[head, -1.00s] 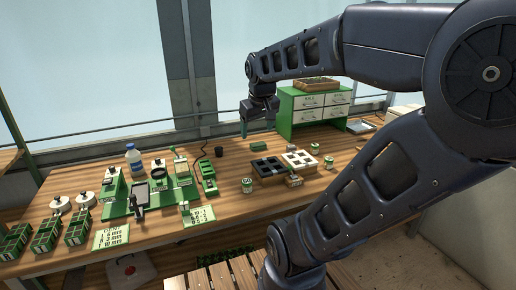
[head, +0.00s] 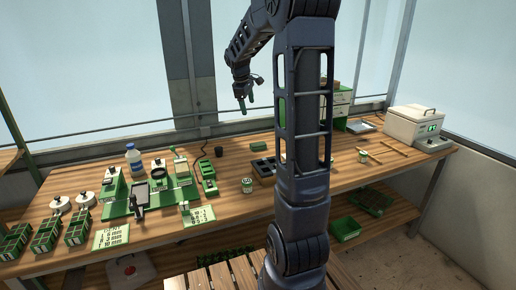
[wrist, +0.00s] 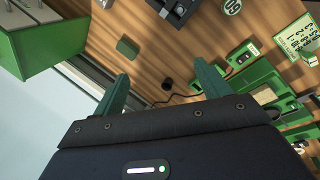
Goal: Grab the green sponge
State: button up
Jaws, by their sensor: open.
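The green sponge (head: 258,146) is a small dark green block lying on the wooden bench top, near its back edge. It also shows in the wrist view (wrist: 127,47), ahead of the left finger and apart from it. My gripper (head: 243,104) is up in the air above the back of the bench, above and a little left of the sponge. In the wrist view my gripper (wrist: 160,73) has its two green fingers spread wide with nothing between them.
A small black cup (head: 218,151) stands left of the sponge. The green seeder (head: 150,194) and a bottle (head: 133,158) are farther left. A dark tray (head: 264,168) lies in front of the sponge. The drawer cabinet (head: 342,104) is partly hidden behind my arm.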

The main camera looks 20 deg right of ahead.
jog(key=w+d+f+n+g, duration=0.1)
jog(key=w+d+f+n, duration=0.15)
jog(key=w+f, duration=0.35)
jog(key=w+d+f+n, duration=0.2)
jog(key=w+d+f, duration=0.15)
jog(key=w, duration=0.45)
jog(key=n+g+h, duration=0.1)
jog(key=n+h, duration=0.1)
jog(key=n, duration=0.2)
send_near(258, 144)
jog(key=shift+x, duration=4.25)
jog(key=shift+f, duration=0.3)
jog(key=shift+c, duration=0.2)
jog(key=c, duration=1)
